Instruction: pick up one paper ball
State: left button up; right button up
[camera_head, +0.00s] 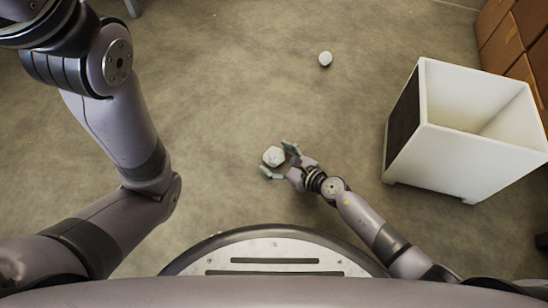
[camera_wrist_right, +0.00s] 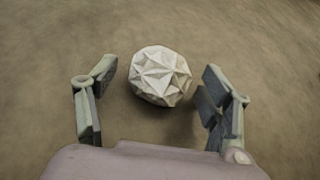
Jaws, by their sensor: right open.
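A white crumpled paper ball (camera_head: 273,156) lies on the floor in front of my base. My right gripper (camera_head: 280,160) is open, with its fingers on either side of the ball. In the right wrist view the ball (camera_wrist_right: 160,76) sits between and slightly beyond the fingertips of my right gripper (camera_wrist_right: 158,82), with gaps on both sides. A second paper ball (camera_head: 325,58) lies farther off on the floor, apart from the gripper. My left arm comes in from the left, but its gripper is not in view.
A white open bin (camera_head: 440,160) with a dark left side stands on the floor to the right of my right arm. Brown boxes (camera_head: 510,40) are stacked at the upper right. The floor around both balls is clear.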

jog(key=c, duration=1)
jog(key=shift+o, duration=0.2)
jog(key=shift+r, duration=0.1)
